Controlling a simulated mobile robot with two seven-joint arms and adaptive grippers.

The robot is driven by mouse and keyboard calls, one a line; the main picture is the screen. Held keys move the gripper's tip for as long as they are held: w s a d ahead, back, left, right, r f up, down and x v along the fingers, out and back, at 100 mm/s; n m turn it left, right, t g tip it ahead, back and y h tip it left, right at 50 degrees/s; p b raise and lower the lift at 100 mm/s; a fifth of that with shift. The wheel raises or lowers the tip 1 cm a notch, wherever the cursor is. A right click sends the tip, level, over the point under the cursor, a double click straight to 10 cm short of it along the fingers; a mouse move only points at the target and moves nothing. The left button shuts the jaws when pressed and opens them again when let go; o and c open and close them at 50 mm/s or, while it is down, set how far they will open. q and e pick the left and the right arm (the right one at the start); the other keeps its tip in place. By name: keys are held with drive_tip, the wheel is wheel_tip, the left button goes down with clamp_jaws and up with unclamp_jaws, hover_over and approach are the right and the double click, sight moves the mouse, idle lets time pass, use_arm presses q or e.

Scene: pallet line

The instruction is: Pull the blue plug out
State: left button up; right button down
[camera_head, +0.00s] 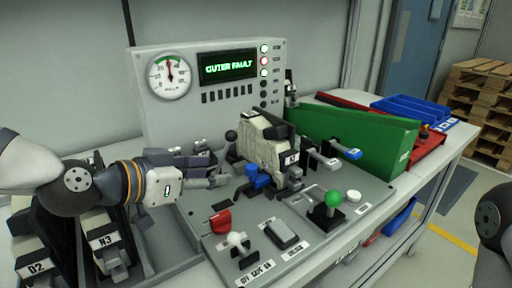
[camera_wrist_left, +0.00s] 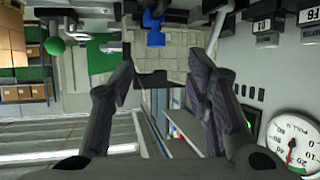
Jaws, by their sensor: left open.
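The blue plug (camera_head: 258,178) sits low on the front of a beige and black block (camera_head: 262,145) on the grey panel. In the left wrist view the blue plug (camera_wrist_left: 155,38) shows near the top centre, beyond the fingertips. My left gripper (camera_head: 218,170) is open and empty, just left of the plug and apart from it. In the left wrist view its two fingers (camera_wrist_left: 160,72) stand wide apart. My right gripper is out of view.
Close around the plug are a dark ball-topped lever (camera_head: 231,137), a blue-tipped handle (camera_head: 346,152), a green knob (camera_head: 333,198) and a red switch (camera_head: 220,220). Behind stands a gauge box (camera_head: 215,110) reading OUTER FAULT. A green bin (camera_head: 345,135) stands to the right.

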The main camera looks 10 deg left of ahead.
sight(247, 169)
use_arm(q)
drive_tip(key=b+x, duration=0.1)
drive_tip(key=x, duration=0.4)
drive_tip(key=b+x, duration=0.1)
drive_tip(key=x, duration=0.4)
drive_tip(key=shift+s+d+f, duration=0.15)
drive_tip(key=shift+s+d, duration=0.1)
drive_tip(key=shift+s, duration=0.05)
drive_tip(key=shift+w+d, duration=0.3)
drive_tip(key=shift+w, duration=0.15)
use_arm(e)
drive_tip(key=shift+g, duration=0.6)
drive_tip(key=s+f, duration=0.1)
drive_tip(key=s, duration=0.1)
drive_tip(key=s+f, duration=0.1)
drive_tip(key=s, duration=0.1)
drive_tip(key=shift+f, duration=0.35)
use_arm(q)
clamp_jaws()
